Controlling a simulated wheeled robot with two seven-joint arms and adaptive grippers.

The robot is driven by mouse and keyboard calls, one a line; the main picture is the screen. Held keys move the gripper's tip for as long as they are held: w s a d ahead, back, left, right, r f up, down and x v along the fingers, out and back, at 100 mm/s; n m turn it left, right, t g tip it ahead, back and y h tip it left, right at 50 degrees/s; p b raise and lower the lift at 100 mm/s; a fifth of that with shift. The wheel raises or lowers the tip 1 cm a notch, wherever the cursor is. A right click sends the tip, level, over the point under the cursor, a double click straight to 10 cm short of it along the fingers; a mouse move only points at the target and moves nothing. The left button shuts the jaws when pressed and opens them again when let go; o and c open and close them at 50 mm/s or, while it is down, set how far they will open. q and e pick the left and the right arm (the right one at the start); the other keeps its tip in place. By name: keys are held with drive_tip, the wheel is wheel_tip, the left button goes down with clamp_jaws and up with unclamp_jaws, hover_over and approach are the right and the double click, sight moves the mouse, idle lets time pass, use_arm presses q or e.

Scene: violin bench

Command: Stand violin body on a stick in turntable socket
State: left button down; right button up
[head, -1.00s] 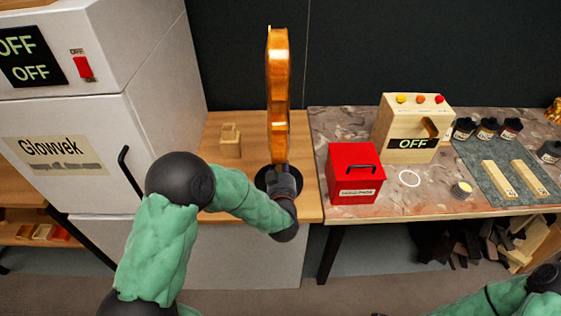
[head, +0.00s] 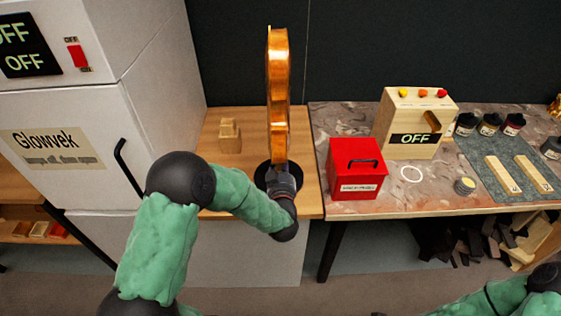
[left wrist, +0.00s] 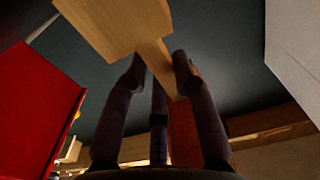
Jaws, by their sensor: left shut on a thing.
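The violin body (head: 278,90) is glossy orange-brown and stands upright, seen nearly edge-on in the head view. Its lower end is just above or behind my left gripper (head: 280,180). The black round turntable (head: 262,177) on the wooden bench is partly covered by that gripper. The socket is hidden, so I cannot tell whether the stick is in it. In the left wrist view, my left gripper (left wrist: 158,75) is shut on a pale wooden stick (left wrist: 152,52), which broadens toward the top of the picture. My right gripper is out of view.
A small wooden block (head: 230,136) stands on the bench (head: 222,180), left of the violin. A white cabinet (head: 145,70) closes off the left. A red box (head: 355,170) and a wooden OFF box (head: 412,120) stand on the right table. A dark wall (head: 360,50) is behind.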

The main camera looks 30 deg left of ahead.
use_arm(q)
drive_tip(key=c, duration=0.9)
unclamp_jaws()
drive_tip(key=shift+c, duration=0.2)
drive_tip(key=v, duration=1.2)
